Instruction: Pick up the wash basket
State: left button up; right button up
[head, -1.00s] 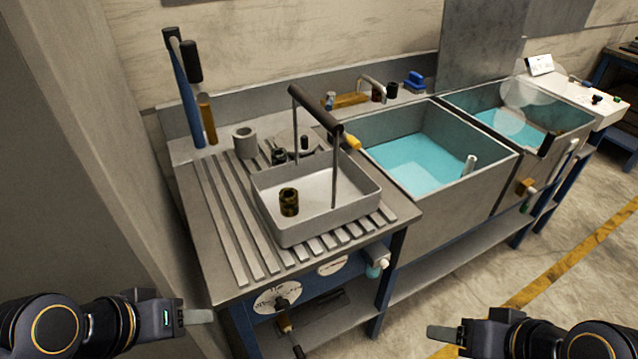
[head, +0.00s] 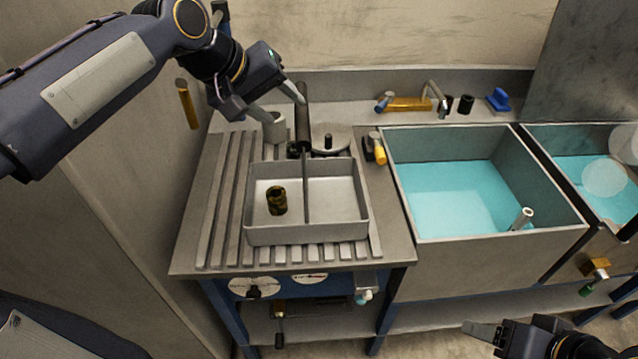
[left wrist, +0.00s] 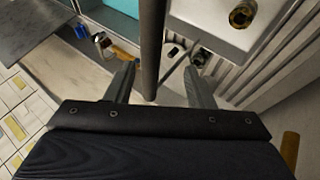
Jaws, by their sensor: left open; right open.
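The wash basket (head: 352,215) is a grey rectangular tray with an upright dark bar handle (head: 302,125) on thin rods. It sits on the ribbed drainboard and holds a brass threaded part (head: 277,199). My left gripper (head: 283,103) is open at the handle's far end. In the left wrist view the handle (left wrist: 151,40) runs between the open fingers (left wrist: 157,78); I cannot tell if either finger touches it. The basket's corner (left wrist: 205,14) shows beyond, at upper right. My right gripper (head: 482,329) is open and empty at the lower right, away from the basket.
A tank of blue liquid (head: 455,195) stands right of the drainboard (head: 215,215), with a second tank (head: 590,180) beyond. A wall closes off the left side.

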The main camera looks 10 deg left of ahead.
aim_at(298, 109)
pick_arm(q)
jog(key=x, duration=0.2)
jog(key=p+x, duration=0.1)
jog(key=x, duration=0.2)
jog(key=w+r+x, duration=0.1)
jog(key=x, duration=0.2)
jog(key=shift+d, duration=0.25)
jog(key=shift+s, duration=0.1)
grip_shut()
